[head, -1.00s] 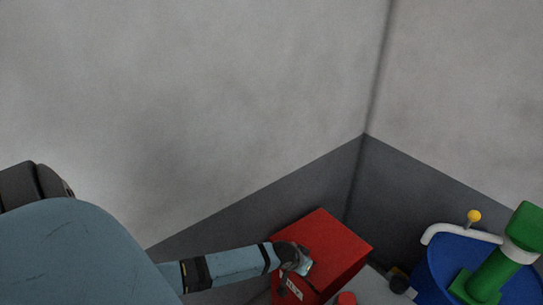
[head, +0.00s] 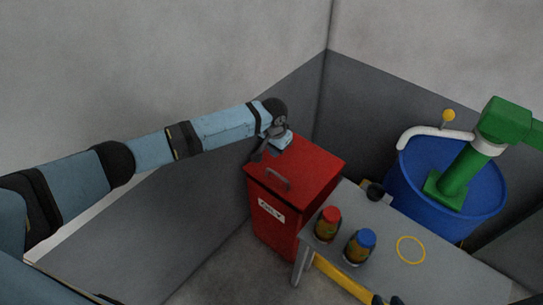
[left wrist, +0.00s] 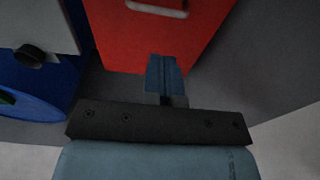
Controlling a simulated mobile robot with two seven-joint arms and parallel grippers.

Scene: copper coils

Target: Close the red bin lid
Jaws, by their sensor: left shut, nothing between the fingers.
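The red bin (head: 274,226) stands left of the grey table in the head view, a white label on its front. Its red lid (head: 312,165) looks flat on top, with a handle (head: 278,179) near the front edge. My left gripper (head: 260,153) is shut and empty, by the lid's left rear edge; contact cannot be told. In the left wrist view, the shut fingers (left wrist: 166,75) overlap the red lid (left wrist: 160,45), its handle (left wrist: 157,9) at the top. Two dark tips at the bottom edge of the head view may be my right gripper (head: 386,300), mostly cut off.
A blue drum (head: 430,200) with a green pump (head: 470,158) stands behind. Grey walls close the corner.

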